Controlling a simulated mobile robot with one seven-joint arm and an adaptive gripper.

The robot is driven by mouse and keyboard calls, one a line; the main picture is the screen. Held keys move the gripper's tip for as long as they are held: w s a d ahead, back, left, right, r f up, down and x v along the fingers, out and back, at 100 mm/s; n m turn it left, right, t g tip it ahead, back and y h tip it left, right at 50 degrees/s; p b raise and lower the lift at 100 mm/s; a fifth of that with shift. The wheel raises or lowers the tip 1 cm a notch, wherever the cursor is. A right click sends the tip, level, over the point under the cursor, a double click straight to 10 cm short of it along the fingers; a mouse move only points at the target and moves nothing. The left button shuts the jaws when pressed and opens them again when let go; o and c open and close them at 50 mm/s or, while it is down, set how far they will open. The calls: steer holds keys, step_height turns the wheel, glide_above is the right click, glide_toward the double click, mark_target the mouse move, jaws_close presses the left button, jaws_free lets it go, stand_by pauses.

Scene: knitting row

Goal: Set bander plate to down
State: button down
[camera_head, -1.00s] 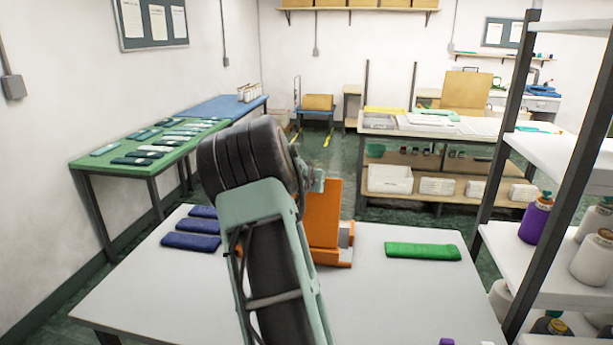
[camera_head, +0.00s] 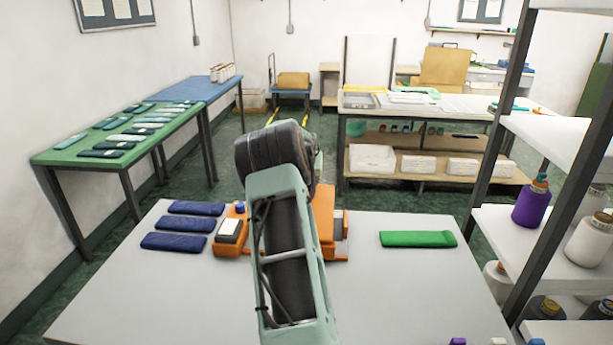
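An orange machine, which looks like the bander (camera_head: 325,213), stands on the white table in the middle of the head view. Its low left part (camera_head: 230,233) carries a block with a pale top. My arm runs up from the bottom of the picture in front of the machine and hides its middle. I cannot tell which part is the plate or whether it is up or down. My gripper is hidden behind the dark rounded end of my arm, so its fingers do not show.
Several folded navy pieces (camera_head: 180,224) lie left of the machine on the white table (camera_head: 110,290). A folded green piece (camera_head: 418,239) lies to the right. A shelf rack with yarn cones (camera_head: 531,203) stands at the right edge. The table's front left is clear.

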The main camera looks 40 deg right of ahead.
steer(key=shift+w+d+f+g+y, duration=0.2)
steer(key=shift+w+d+f, duration=0.15)
steer(key=shift+d+f, duration=0.15)
steer(key=shift+w+d+f+g+y, duration=0.2)
steer(key=shift+w+d+f, duration=0.1)
steer(key=shift+d+f, duration=0.2)
steer(key=shift+w+d+f+p, duration=0.15)
steer(key=shift+f+p, duration=0.05)
steer(key=shift+f, duration=0.45)
steer(key=shift+w+d+f+p, duration=0.15)
steer(key=shift+f, duration=0.6)
steer(key=c, duration=1.6)
jaws_free()
steer(key=shift+f, duration=0.2)
steer(key=shift+a, duration=0.1)
steer(key=v, duration=1.2)
steer(key=shift+r, duration=0.15)
steer(key=shift+w, duration=0.1)
